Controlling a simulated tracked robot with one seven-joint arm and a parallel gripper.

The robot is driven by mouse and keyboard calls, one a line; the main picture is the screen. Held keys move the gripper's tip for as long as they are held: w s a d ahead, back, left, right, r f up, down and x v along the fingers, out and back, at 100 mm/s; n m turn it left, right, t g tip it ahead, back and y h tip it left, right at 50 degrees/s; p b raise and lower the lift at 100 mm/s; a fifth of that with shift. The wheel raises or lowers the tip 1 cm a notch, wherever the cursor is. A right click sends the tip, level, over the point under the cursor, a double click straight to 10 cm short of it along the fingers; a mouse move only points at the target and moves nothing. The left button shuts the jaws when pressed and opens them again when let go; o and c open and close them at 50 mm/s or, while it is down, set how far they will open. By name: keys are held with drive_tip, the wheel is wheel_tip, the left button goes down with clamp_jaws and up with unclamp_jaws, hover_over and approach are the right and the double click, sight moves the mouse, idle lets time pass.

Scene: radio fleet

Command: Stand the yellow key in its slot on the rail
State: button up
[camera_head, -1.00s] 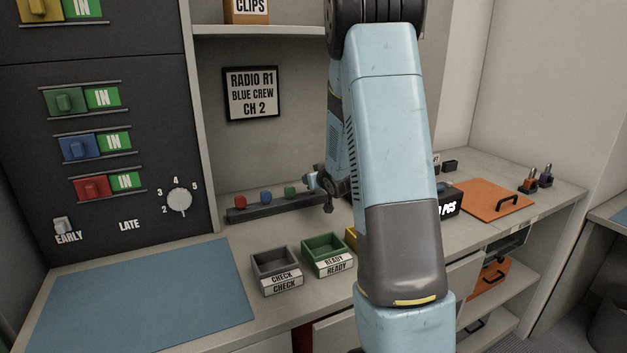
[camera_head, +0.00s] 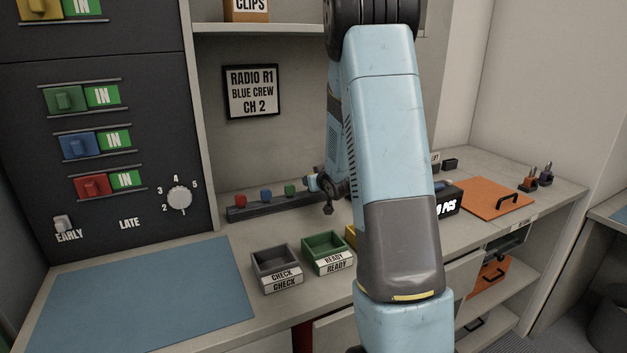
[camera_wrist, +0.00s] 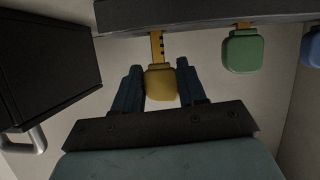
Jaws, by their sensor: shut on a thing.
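The yellow key (camera_wrist: 161,84) is between the two dark blue fingers of my gripper (camera_wrist: 163,90) in the wrist view. The gripper is shut on its yellow head. The key's notched stem points up to the edge of the dark rail (camera_wrist: 195,14). More of its stem shows than on the green key (camera_wrist: 242,52). I cannot tell whether its tip is inside the slot. In the head view the rail (camera_head: 236,214) lies at the back of the bench, and my arm hides the yellow key.
Red (camera_head: 240,201), blue (camera_head: 265,197) and green (camera_head: 290,191) keys stand on the rail. A black box (camera_wrist: 45,65) is left of my gripper in the wrist view. Grey (camera_head: 275,262) and green (camera_head: 327,250) trays stand at the bench front. A blue mat (camera_head: 145,295) lies left.

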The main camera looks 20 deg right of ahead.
drive_tip(key=shift+f, duration=1.1)
drive_tip(key=o, duration=1.2)
drive_tip(key=shift+s, duration=0.1)
